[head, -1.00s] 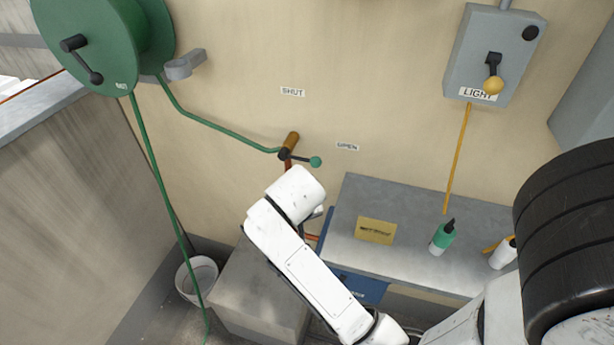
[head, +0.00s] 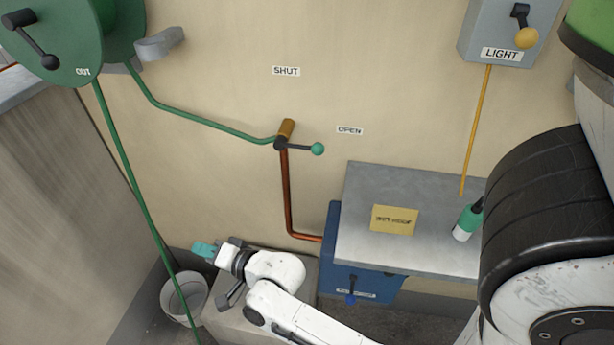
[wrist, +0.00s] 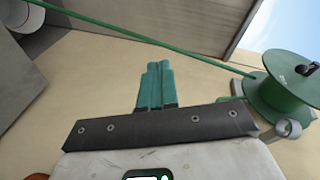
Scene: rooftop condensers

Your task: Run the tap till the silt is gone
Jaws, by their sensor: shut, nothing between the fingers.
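The tap (head: 285,132) is an orange-brown fitting on the beige wall, with a dark lever ending in a green knob (head: 317,149). The lever points right, just below the OPEN label (head: 350,131); the SHUT label (head: 286,71) is above the tap. A copper pipe runs down from it and a green hose leaves to the left. My gripper (head: 203,249) is low and left of the tap, well apart from it, with teal fingers shut and empty. The wrist view shows the fingers (wrist: 155,84) together. A white bucket (head: 184,298) stands below; its contents cannot be made out.
The green hose reel (head: 50,50) is at upper left; its hose (head: 128,180) hangs down past the bucket. A blue box (head: 365,284) is beneath. A LIGHT switch box (head: 505,35) is upper right.

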